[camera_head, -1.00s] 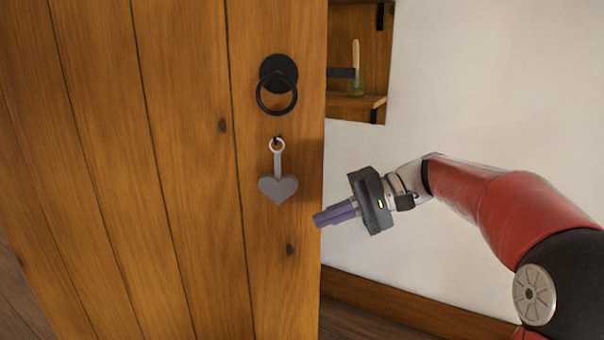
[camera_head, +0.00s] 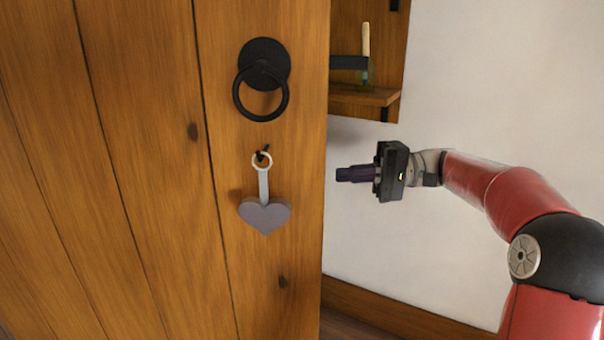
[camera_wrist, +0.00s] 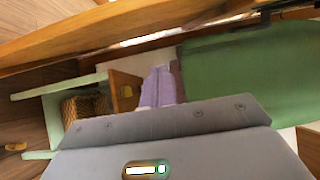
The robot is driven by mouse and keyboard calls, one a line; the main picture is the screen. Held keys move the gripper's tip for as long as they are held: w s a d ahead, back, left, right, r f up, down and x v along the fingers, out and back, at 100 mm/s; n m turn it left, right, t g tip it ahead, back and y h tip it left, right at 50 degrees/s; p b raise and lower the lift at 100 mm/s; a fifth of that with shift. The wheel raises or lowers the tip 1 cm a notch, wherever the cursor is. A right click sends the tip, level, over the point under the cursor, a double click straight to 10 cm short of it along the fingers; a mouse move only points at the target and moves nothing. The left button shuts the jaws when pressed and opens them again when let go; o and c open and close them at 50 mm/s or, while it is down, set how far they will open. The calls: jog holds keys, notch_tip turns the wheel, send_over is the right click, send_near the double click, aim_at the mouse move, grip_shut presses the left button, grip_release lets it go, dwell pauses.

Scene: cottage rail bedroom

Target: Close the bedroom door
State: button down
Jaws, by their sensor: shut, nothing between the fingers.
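The bedroom door (camera_head: 150,180) is made of wooden planks and fills the left half of the head view, standing open with its free edge near the middle. It carries a black ring handle (camera_head: 262,85). A grey heart tag (camera_head: 265,213) hangs from a small hook below the ring. My gripper (camera_head: 340,174) is shut and empty, just right of the door's edge in the head view, pointing left; I cannot tell its exact gap to the door. In the wrist view the purple fingers (camera_wrist: 158,86) lie together, and a long wooden edge, likely the door (camera_wrist: 120,32), crosses the top.
A wooden wall shelf (camera_head: 366,98) with a small bottle is behind the door's edge. A white wall (camera_head: 480,90) with a wooden skirting (camera_head: 390,312) stands behind my arm. The wrist view shows a green surface (camera_wrist: 245,80) and a woven basket (camera_wrist: 87,106).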

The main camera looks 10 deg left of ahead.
aim_at(296, 188)
jog(key=s+a, duration=0.1)
jog(key=a, duration=0.2)
jog(key=s+a, duration=0.2)
jog(key=a, duration=0.1)
jog(key=s+a, duration=0.2)
jog(key=a, duration=0.1)
jog(key=shift+s+a, duration=0.25)
jog(key=shift+s, duration=0.45)
